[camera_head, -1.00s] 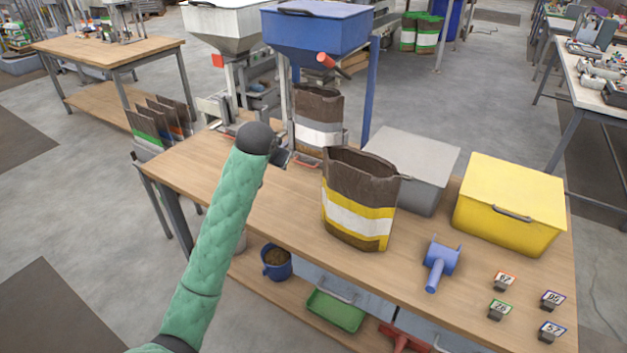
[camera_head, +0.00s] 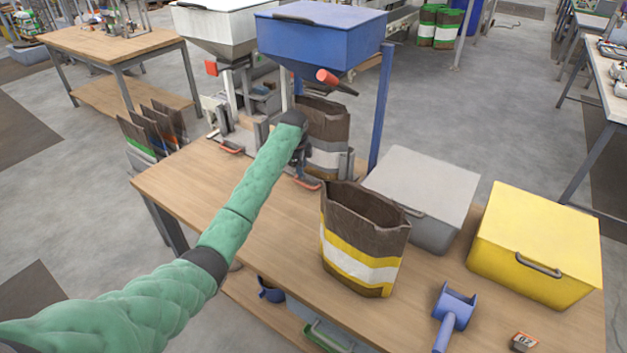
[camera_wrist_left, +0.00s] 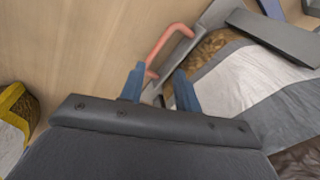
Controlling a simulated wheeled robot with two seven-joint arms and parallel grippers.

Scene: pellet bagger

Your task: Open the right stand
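The right stand (camera_head: 343,165) is under the blue hopper (camera_head: 318,38) and holds a brown bag (camera_head: 322,121) with white and grey bands. Its red handle (camera_head: 307,184) sticks out low at the front; the handle also shows in the left wrist view (camera_wrist_left: 170,38). My left gripper (camera_head: 301,160) is at the stand's front, close above the handle. In the left wrist view the gripper's blue fingers (camera_wrist_left: 160,77) are apart, with the handle's near end showing between their tips. I cannot tell if they touch it. My right gripper is not in view.
A brown bag with yellow and white bands (camera_head: 358,240) stands open on the bench right of my left arm. A grey bin (camera_head: 425,190), a yellow bin (camera_head: 540,240) and a blue scoop (camera_head: 452,312) are farther right. The left stand's red handle (camera_head: 229,150) is to the left.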

